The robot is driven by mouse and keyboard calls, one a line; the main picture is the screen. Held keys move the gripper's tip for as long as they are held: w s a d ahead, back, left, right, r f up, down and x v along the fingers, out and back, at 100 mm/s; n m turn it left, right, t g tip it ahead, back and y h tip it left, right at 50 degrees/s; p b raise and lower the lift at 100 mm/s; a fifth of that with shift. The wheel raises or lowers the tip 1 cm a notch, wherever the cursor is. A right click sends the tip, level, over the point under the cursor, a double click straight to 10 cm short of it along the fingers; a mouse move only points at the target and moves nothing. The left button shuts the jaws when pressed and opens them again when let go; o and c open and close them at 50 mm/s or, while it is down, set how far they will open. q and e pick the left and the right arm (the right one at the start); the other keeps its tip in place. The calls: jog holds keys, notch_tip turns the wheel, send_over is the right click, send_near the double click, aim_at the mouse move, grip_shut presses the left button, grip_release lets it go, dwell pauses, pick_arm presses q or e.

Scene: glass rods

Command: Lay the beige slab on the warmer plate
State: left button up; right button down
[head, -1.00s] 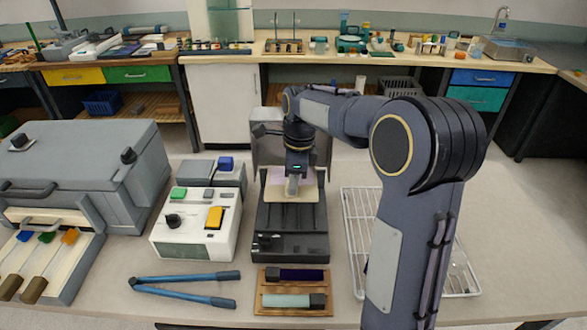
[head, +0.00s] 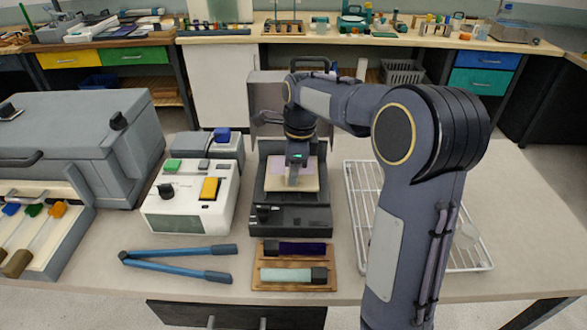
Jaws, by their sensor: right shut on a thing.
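The beige slab (head: 277,184) is over the dark machine in the middle of the bench, with a pale lilac patch (head: 278,167) on its top. My right gripper (head: 293,180) comes down from above and is shut on the slab near its middle. The slab looks about level, over the dark bed of the machine (head: 262,215), which I take as the warmer. I cannot tell whether the slab touches the bed, since slab and arm cover most of it. My left gripper is out of view.
A white control box (head: 190,215) stands left of the machine, with blue tongs (head: 180,252) in front. A wire rack (head: 357,200) is to the right, partly behind my arm.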

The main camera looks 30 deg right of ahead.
jog(key=shift+f+b, duration=0.3)
jog(key=shift+f, duration=0.25)
jog(key=c, duration=1.1)
grip_release()
jog(key=shift+o, duration=0.2)
jog(key=r, duration=0.5)
jog(key=r+p, duration=0.1)
jog(key=r, duration=0.1)
jog(key=shift+s+d+r, duration=0.2)
jog(key=shift+d+r, duration=0.15)
jog(key=s+a+f+n+t+y, duration=0.1)
jog(key=s+a+n, duration=0.2)
jog(key=s+n, duration=0.4)
jog(key=s+a+f+n+t+y, duration=0.1)
jog(key=s+a+n, duration=0.3)
jog(key=s+n, duration=0.4)
jog(key=s+a+f+n+t, duration=0.3)
jog(key=s+n, duration=0.4)
jog(key=s, duration=0.2)
jog(key=shift+s+a+f+n+y, duration=0.15)
jog(key=shift+s+f+n+y, duration=0.15)
jog(key=shift+n+y, duration=0.1)
